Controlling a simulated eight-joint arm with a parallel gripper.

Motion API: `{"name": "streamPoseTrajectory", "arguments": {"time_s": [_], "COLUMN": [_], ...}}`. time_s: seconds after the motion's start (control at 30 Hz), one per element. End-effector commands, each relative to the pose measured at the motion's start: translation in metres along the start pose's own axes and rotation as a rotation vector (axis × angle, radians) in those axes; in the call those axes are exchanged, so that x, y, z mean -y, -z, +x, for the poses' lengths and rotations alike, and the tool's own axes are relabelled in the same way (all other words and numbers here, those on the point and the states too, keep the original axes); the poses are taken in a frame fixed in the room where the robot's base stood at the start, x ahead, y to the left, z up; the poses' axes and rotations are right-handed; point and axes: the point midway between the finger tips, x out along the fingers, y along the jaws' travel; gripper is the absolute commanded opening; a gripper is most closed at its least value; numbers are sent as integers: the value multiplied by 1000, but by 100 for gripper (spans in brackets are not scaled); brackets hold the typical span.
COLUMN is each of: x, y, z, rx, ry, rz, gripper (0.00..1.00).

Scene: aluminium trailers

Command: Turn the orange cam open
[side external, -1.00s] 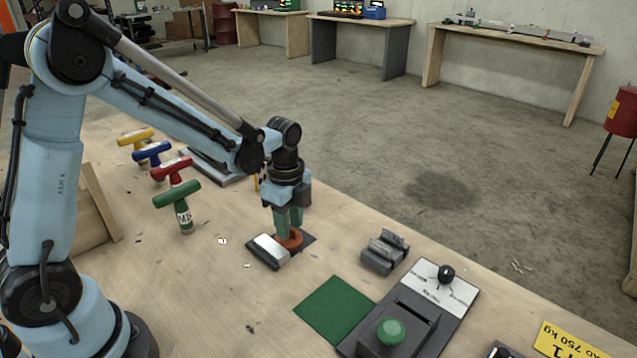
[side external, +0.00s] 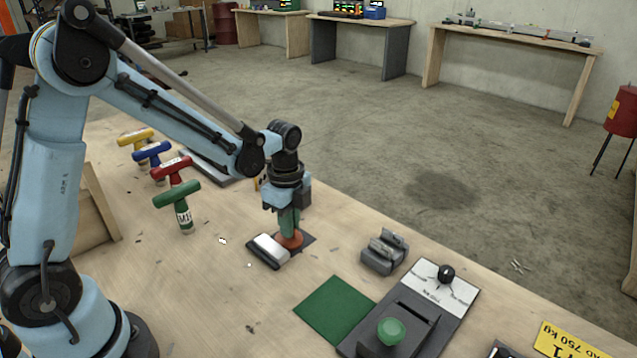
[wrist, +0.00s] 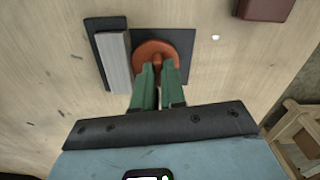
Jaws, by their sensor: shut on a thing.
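The orange cam (side external: 291,241) is a round disc on a dark base plate (side external: 307,240) on the wooden bench. A silver metal bar (side external: 269,250) lies beside it on the same plate. My gripper (side external: 289,228) points down onto the cam, its green fingers close together. In the wrist view the orange cam (wrist: 156,52) has a raised grip in its middle, and my gripper (wrist: 157,80) is shut on that grip. The fingers hide part of the cam. The silver bar (wrist: 117,63) stands just left of the cam in the wrist view.
T-handled tools in green (side external: 178,196), red, blue and yellow stand to the left. A grey metal block (side external: 384,252) lies right of the cam. A panel with a black knob (side external: 447,273) and green button (side external: 390,332) is at front right, beside a green mat (side external: 334,309).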

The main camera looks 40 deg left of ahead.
Motion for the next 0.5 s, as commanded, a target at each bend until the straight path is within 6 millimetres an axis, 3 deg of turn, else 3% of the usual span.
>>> {"name": "streamPoseTrajectory", "arguments": {"time_s": [0.5], "x": [0], "y": [0], "z": [0], "rx": [0], "ry": [0], "rz": [-345], "gripper": [0]}}
